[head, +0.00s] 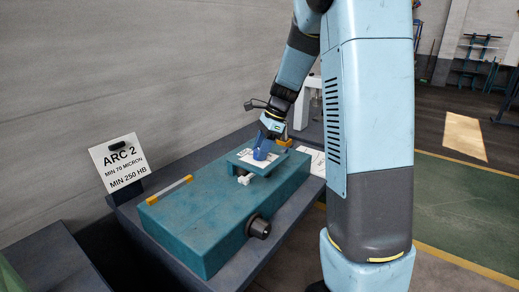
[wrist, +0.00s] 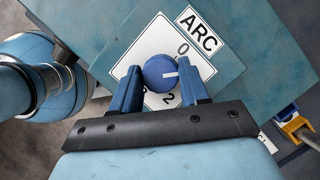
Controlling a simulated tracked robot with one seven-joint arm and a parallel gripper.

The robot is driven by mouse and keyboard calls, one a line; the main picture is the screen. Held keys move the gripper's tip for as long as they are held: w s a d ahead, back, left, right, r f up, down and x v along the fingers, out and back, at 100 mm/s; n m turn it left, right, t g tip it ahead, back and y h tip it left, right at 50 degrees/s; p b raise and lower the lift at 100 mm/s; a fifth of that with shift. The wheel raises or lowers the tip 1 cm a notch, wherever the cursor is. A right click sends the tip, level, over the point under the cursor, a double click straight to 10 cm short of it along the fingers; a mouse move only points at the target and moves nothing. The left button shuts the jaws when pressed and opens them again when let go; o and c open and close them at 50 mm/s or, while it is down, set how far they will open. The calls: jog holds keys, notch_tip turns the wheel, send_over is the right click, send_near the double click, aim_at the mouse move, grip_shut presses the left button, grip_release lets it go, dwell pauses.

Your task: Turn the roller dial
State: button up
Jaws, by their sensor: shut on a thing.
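The roller dial is a round blue knob (wrist: 160,72) with a white pointer line, on a white scale plate (wrist: 150,40) labelled ARC. The plate sits on the teal section bender (head: 200,225). In the wrist view the pointer line points right, between the figures 0 and 2. The figure there is hidden by a finger. My gripper (wrist: 160,82) is shut on the knob, one blue finger on each side. In the head view my gripper (head: 265,138) reaches down onto the dial from above, and the pointer cannot be made out.
A sign (head: 118,163) at left reads ARC 2, MIN 70 MICRON, MIN 250 HB. A yellow-edged bar (head: 168,190) lies on the bender's top, and a black knob (head: 259,227) juts from its front. The dark bench (head: 175,265) surrounds it. Open floor lies at right.

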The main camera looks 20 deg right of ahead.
jog(key=n, duration=0.2)
jog(key=n+g, duration=0.1)
jog(key=n, duration=0.1)
jog(key=shift+w+d+g+h, duration=0.1)
jog(key=shift+g+h, duration=0.2)
jog(key=shift+n+g, duration=0.6)
jog(key=shift+n, duration=1)
jog(key=o, duration=1)
jog(key=shift+o, duration=0.2)
jog(key=shift+w+r, duration=0.1)
